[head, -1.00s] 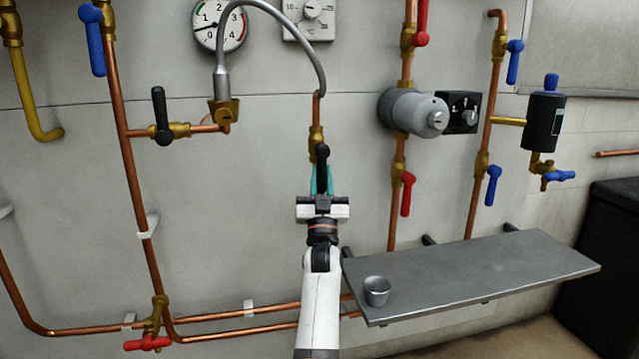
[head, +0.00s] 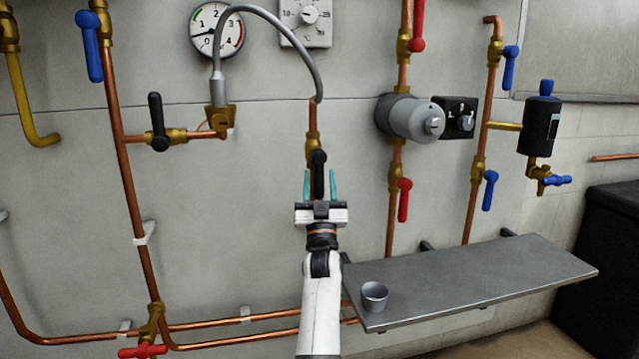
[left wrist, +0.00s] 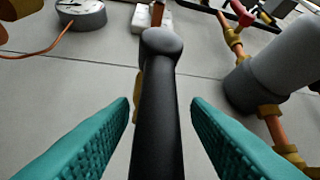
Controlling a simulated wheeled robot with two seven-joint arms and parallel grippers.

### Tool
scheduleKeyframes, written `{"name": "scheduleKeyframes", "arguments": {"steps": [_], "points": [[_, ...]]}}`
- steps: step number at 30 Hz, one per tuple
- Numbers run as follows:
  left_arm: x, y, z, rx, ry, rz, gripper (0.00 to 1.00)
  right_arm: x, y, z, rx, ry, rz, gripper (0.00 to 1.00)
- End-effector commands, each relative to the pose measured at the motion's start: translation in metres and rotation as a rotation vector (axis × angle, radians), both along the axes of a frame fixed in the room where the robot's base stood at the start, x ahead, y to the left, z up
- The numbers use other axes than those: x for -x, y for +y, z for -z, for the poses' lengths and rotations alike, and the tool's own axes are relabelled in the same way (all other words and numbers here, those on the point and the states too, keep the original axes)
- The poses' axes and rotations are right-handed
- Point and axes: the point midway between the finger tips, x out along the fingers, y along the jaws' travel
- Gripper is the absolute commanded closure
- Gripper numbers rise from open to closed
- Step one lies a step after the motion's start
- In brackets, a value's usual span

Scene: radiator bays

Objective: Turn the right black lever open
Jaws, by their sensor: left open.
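The right black lever (head: 318,173) sits on a brass valve (head: 312,150) at the end of the grey hose's copper pipe, in the middle of the head view. It looks roughly upright along the pipe. My left gripper (head: 320,186) is open, with its teal fingers on either side of the lever. In the left wrist view the lever (left wrist: 158,110) stands between the two fingers, with a gap on each side. The left black lever (head: 158,120) stands upright on its own valve to the left. My right gripper is not in view.
A grey metal shelf (head: 470,280) juts out at lower right, with a small cup (head: 374,296) on it. A red lever (head: 404,199) and a grey cylinder (head: 412,117) are right of the valve. A gauge (head: 216,30) hangs above left.

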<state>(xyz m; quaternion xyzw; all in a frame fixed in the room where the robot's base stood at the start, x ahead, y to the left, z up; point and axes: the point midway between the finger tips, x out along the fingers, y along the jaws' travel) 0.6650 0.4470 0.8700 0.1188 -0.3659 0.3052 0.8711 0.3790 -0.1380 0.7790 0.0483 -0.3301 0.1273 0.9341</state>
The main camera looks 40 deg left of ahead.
Motion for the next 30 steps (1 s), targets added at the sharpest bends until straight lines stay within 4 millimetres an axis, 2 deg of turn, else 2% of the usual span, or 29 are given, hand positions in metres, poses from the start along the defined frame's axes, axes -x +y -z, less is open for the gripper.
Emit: {"name": "scheduleKeyframes", "arguments": {"steps": [7, 15, 20, 30], "points": [[0.009, -0.008, 0.015, 0.000, 0.004, 0.001, 0.57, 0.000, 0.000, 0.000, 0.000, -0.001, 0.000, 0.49], [0.041, -0.034, 0.057, 0.001, 0.004, 0.001, 0.57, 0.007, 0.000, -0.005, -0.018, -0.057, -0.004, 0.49], [0.056, -0.046, 0.076, 0.002, 0.002, 0.001, 0.57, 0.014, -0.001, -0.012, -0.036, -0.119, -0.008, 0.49], [0.065, -0.054, 0.085, 0.000, -0.001, 0.001, 0.57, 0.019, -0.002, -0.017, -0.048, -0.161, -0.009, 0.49]]}}
